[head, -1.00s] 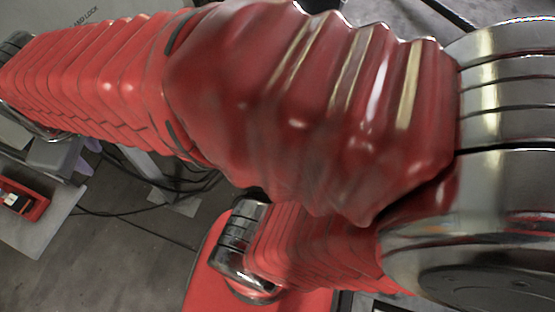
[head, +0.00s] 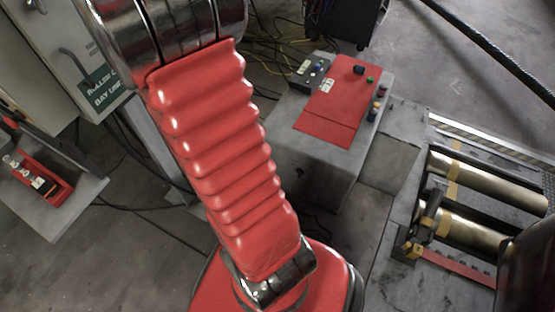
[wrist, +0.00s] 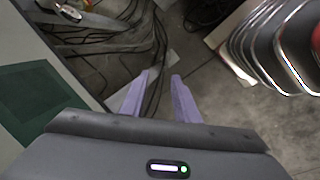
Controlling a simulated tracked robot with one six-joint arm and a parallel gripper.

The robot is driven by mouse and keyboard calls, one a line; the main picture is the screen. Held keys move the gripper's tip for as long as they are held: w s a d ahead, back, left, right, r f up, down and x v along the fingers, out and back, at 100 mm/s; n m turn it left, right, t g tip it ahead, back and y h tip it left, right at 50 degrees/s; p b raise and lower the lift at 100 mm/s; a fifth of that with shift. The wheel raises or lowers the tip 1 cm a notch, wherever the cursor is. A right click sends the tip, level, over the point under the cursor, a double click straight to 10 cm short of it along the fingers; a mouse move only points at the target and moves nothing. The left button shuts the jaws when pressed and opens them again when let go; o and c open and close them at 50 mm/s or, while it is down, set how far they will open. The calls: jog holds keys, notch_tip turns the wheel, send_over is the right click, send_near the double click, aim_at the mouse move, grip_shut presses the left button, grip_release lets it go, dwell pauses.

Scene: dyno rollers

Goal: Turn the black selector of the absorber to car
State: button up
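A grey block with a red panel (head: 335,115) on its top stands right of centre in the head view; it may be the absorber, but I cannot read a label. A small dark knob (head: 359,69) sits at the panel's far end, with small coloured buttons nearby. I cannot tell whether this knob is the black selector, nor its setting. No selector shows in the wrist view. My gripper (wrist: 160,77) shows there with two purple fingers apart and nothing between them but floor and cables. My gripper is not visible in the head view.
A grey cabinet with a green sign (head: 105,87) stands at left. A red tray (head: 38,184) sits on a grey surface below it. Brass-coloured rollers (head: 480,185) lie in a floor frame at right. Cables (wrist: 150,45) run over the floor. A green panel (wrist: 25,98) is at the wrist view's left.

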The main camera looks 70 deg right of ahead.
jog(key=s+d+f+n+g, duration=0.2)
jog(key=s+d+f+n, duration=0.1)
jog(key=d+f, duration=0.95)
jog(key=n+g+y, duration=0.3)
jog(key=n, duration=0.4)
send_near(299, 173)
jog(key=v, duration=0.3)
jog(key=shift+w+a+r, duration=0.25)
jog(key=shift+w+a, duration=0.05)
jog(key=shift+w, duration=0.1)
jog(key=shift+x, duration=6.9)
jog(key=shift+c, duration=0.4)
